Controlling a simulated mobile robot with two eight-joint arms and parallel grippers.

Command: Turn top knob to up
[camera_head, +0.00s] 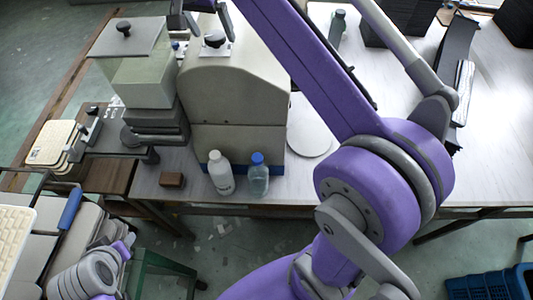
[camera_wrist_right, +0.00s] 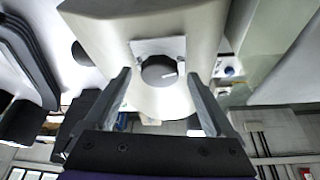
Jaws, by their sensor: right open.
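The top knob (camera_head: 215,40) is a dark round dial on a small white plate, on top of the beige machine (camera_head: 235,85). In the right wrist view the knob (camera_wrist_right: 158,70) has a white mark pointing to picture right, slightly down. My right gripper (camera_wrist_right: 160,98) is open, with one finger on each side of the knob in that view and visible gaps between. In the head view the gripper (camera_head: 206,25) is at the top edge, close to the knob and partly cut off. My left gripper does not show; only part of my left arm is at lower left.
A clear hopper (camera_head: 140,78) with a black-handled lid stands left of the machine. A white bottle (camera_head: 221,175) and a blue-capped bottle (camera_head: 258,178) stand in front. A round white plate (camera_head: 310,135) lies to the right. A blue crate (camera_head: 490,287) is on the floor.

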